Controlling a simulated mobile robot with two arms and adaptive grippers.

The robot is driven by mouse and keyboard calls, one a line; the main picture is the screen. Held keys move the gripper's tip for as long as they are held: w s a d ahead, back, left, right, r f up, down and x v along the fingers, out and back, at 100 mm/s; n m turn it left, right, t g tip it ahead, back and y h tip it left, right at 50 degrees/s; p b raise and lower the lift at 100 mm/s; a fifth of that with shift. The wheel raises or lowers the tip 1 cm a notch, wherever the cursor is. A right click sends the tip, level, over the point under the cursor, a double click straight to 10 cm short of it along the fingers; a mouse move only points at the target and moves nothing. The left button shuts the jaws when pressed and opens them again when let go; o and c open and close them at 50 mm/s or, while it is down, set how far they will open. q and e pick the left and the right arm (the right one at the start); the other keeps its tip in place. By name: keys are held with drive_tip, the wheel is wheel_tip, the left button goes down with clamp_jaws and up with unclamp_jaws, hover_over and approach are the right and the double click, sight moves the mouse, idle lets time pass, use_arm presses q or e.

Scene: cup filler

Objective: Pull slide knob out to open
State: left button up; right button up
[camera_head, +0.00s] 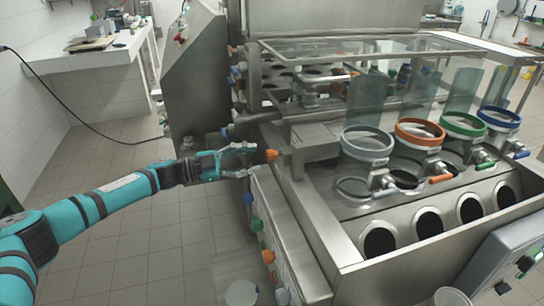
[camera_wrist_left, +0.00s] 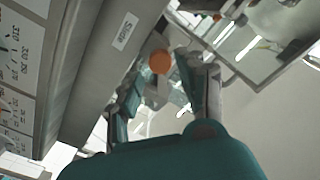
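The slide knob (camera_head: 271,155) is a small orange knob on the left side of the steel machine. In the left wrist view the orange knob (camera_wrist_left: 160,61) shows beside a white label (camera_wrist_left: 125,31) reading "Slide". My left gripper (camera_head: 250,160) reaches in from the left, its fingers spread and its tips just short of the knob. In the left wrist view the knob appears between and slightly beyond the two fingertips (camera_wrist_left: 158,78). I cannot tell whether a finger touches it. My right gripper is not in view.
The steel machine (camera_head: 295,235) fills the right side, with clear cylinders in coloured rings (camera_head: 418,132) on top. More coloured knobs (camera_head: 257,225) line its left side below the slide knob. The tiled floor (camera_head: 150,240) at left is clear. A white counter (camera_head: 90,55) stands behind.

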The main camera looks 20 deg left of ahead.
sight(267, 156)
use_arm(q)
drive_tip(key=b+x, duration=0.1)
drive_tip(key=x, duration=0.5)
drive_tip(key=shift+w+d, duration=0.1)
drive_tip(key=shift+w, duration=0.05)
clamp_jaws()
